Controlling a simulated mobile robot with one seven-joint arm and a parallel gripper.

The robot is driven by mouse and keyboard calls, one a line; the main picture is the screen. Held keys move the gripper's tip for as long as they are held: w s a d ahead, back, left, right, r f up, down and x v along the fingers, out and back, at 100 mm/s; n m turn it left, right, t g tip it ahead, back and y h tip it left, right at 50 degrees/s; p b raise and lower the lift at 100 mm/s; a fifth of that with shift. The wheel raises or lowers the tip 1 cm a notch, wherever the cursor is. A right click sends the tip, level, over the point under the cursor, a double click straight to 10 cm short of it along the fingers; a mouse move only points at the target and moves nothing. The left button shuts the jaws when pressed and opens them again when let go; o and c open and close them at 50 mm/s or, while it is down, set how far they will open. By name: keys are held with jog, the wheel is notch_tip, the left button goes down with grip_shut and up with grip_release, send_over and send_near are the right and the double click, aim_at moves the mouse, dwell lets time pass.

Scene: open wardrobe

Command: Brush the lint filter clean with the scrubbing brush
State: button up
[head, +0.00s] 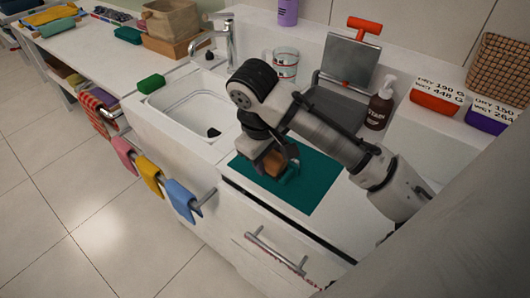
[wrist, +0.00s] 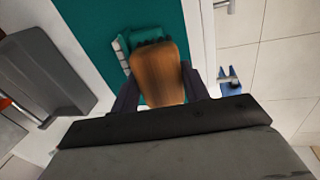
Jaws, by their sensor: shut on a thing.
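My gripper (head: 274,163) is low over the teal mat (head: 312,190), shut on a brown wooden block that I take for the scrubbing brush (head: 275,160). In the wrist view the brush (wrist: 160,70) sits between the two dark fingers, with a green and pale grey part at its far end. Whether it touches the mat is not clear. A flat grey panel with an orange-red T-handle (head: 351,60), probably the lint filter, stands upright at the back wall, apart from the brush. Its lower end is at a grey holder (head: 338,103).
A white sink (head: 190,105) with a tap lies left of the mat, a green sponge (head: 151,83) on its rim. A brown pump bottle (head: 380,104) and red (head: 436,98) and purple (head: 490,119) bins stand at the right. Cloths (head: 150,175) hang on the front rail.

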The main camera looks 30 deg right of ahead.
jog(key=shift+s+d, duration=0.2)
jog(key=shift+s, duration=0.45)
jog(key=shift+s+d, duration=0.15)
jog(key=shift+s, duration=0.5)
jog(key=shift+w+a+r+p, duration=0.15)
jog(key=shift+w+p, duration=0.15)
jog(key=shift+w, duration=0.15)
jog(key=shift+w+a+p, duration=0.1)
jog(key=shift+w+p, duration=0.2)
jog(key=shift+w, duration=0.15)
jog(key=shift+w+a, duration=0.15)
jog(key=shift+w, duration=0.45)
jog(key=shift+w+a, duration=0.15)
jog(key=shift+w, duration=0.4)
jog(key=shift+s+d+p, duration=0.25)
jog(key=shift+s+d, duration=0.05)
jog(key=shift+s, duration=0.75)
jog(key=shift+s+d+p, duration=0.2)
jog(key=shift+s+d, duration=0.05)
jog(key=shift+s, duration=0.8)
jog(key=p+v, duration=0.6)
